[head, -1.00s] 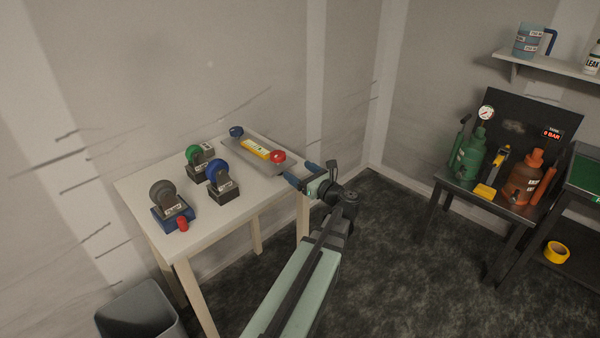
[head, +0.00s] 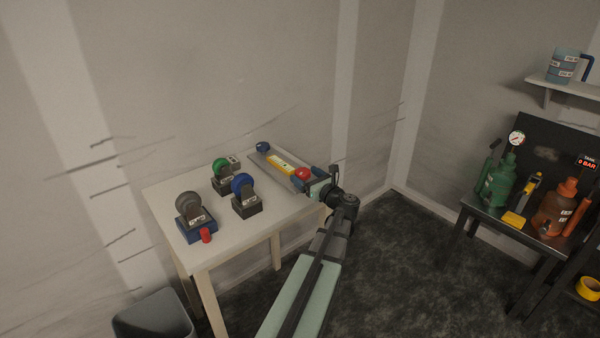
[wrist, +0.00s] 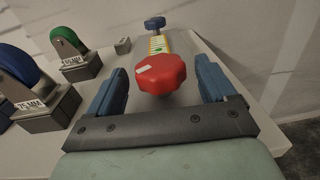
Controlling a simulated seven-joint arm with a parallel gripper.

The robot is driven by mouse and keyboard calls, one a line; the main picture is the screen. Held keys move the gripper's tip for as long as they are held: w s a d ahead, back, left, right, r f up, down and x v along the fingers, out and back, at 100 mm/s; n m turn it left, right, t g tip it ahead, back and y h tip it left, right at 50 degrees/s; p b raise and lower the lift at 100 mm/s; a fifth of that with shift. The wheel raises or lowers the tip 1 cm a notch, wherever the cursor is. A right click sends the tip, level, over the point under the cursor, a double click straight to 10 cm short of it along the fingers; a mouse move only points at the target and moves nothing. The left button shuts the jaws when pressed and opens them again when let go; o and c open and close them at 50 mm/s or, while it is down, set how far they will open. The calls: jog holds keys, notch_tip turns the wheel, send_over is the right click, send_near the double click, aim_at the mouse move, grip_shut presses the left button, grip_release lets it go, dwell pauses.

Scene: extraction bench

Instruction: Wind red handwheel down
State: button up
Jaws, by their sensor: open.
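The red handwheel (head: 303,174) sits at the near right end of a grey plate on the white table. In the wrist view the red handwheel (wrist: 161,74), a lobed knob with a pale mark on top, lies between my two blue fingers. My gripper (wrist: 160,85) is open, with a finger on each side of the wheel and a visible gap on both sides. In the head view my gripper (head: 306,177) reaches the wheel from the right. A yellow scale strip (head: 281,164) runs from the red wheel toward a blue handwheel (head: 263,147) at the far end.
Caster wheels on blocks stand on the table: grey (head: 187,206), green (head: 221,168) and blue (head: 243,185). A dark bench with a green jack (head: 497,183) and an orange jack (head: 555,207) is at the right.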

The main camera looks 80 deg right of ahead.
aim_at(300, 171)
jog(key=shift+x, duration=2)
jog(key=shift+c, duration=0.3)
jog(key=c, duration=0.9)
